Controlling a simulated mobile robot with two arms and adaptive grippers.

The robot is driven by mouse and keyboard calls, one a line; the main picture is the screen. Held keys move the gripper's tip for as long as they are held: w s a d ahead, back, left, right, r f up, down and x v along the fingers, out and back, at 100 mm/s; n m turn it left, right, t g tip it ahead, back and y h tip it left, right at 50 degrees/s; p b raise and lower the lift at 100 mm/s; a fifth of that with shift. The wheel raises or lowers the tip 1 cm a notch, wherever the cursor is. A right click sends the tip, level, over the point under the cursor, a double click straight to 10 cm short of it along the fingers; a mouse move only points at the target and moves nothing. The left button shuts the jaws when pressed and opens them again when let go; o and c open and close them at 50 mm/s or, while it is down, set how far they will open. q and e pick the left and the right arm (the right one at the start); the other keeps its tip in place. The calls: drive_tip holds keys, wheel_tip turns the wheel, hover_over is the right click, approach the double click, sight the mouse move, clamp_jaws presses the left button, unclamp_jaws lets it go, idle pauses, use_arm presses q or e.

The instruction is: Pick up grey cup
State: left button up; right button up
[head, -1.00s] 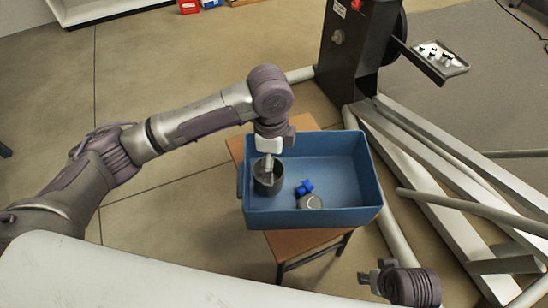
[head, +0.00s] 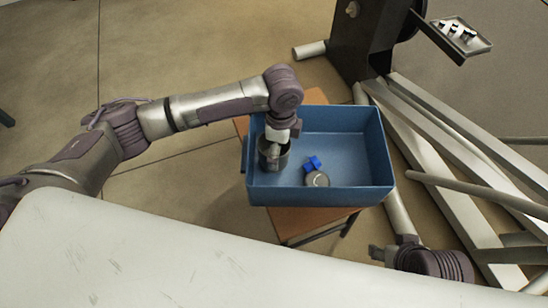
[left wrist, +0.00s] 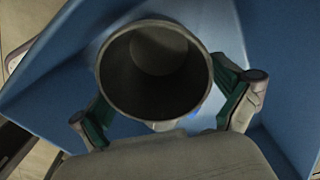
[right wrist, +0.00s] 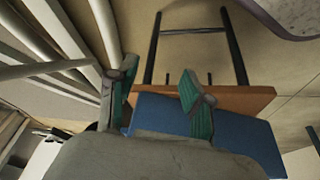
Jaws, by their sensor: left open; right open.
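The grey cup (head: 282,160) stands in the left part of a blue bin (head: 345,195). In the left wrist view I look down into the open mouth of the cup (left wrist: 155,95). My left gripper (head: 273,152) is open at the cup, and it partly covers the cup in the head view. In the left wrist view its fingers (left wrist: 168,120) are spread on either side of the cup's near part. My right gripper (head: 377,253) is open and empty, outside the bin at the lower right; its fingers also show in the right wrist view (right wrist: 155,100).
A small blue piece (head: 314,162) and a round grey object (head: 317,179) lie in the bin right of the cup. The bin stands on a wooden stool (head: 300,222). Metal beams (head: 450,150) stand to the right, with a small tray (head: 462,38) beyond.

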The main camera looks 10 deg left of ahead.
use_arm(q)
wheel_tip(320, 180, down, 2)
drive_tip(key=shift+f, duration=0.1)
drive_tip(key=c, duration=1)
use_arm(e)
drive_tip(key=w, duration=0.1)
drive_tip(key=w+t, duration=0.1)
drive_tip(key=w+a+r+t, duration=0.1)
drive_tip(key=w, duration=0.1)
drive_tip(key=shift+a+y, duration=0.1)
drive_tip(key=shift+y, duration=0.2)
